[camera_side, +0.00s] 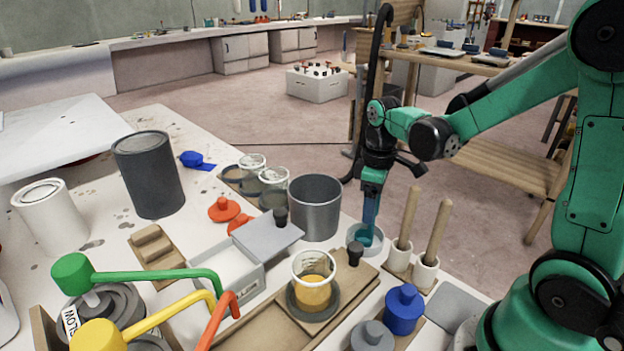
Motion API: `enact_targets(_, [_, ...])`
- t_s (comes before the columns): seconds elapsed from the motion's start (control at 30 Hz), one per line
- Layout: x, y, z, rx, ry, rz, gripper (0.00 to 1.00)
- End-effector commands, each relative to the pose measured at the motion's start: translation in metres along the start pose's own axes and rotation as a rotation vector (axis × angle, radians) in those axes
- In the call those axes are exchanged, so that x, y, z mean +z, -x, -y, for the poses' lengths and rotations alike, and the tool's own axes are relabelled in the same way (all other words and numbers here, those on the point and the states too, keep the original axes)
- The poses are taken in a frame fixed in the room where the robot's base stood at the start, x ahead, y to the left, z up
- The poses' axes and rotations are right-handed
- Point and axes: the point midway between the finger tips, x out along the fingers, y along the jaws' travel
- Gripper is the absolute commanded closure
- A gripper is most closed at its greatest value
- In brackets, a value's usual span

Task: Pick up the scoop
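A blue-teal scoop (369,207) stands nearly upright, its lower end inside a small pale round pot (352,243) at the centre right. My gripper (373,179) points down over the pot, with its green fingers at the top of the scoop's handle. The fingers overlap the handle in this view, and I cannot tell whether they are closed on it. The scoop's lower end is partly hidden by the pot's rim.
A tall grey metal can (315,208) stands just left of the pot. Two upright wooden handles (437,232) in white holders stand to its right. A small black knob (355,254) and a glass jar with yellow contents (313,285) are in front.

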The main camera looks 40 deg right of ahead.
Motion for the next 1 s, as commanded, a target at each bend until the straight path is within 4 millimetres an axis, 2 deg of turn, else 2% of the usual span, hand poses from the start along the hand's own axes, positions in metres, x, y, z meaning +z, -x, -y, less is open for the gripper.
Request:
enact_targets(0.03, [0.0, 0.0, 0.0, 0.0, 0.0, 0.0, 0.53])
enact_targets(0.2, [0.0, 0.0, 0.0, 0.0, 0.0, 0.0, 1.0])
enact_targets(0.57, [0.0, 0.001, 0.0, 0.0, 0.0, 0.0, 1.0])
enact_targets(0.73, [0.0, 0.008, 0.0, 0.0, 0.0, 0.0, 1.0])
enact_targets(0.87, [0.0, 0.022, 0.0, 0.0, 0.0, 0.0, 1.0])
enact_targets(1.0, [0.0, 0.049, 0.0, 0.0, 0.0, 0.0, 1.0])
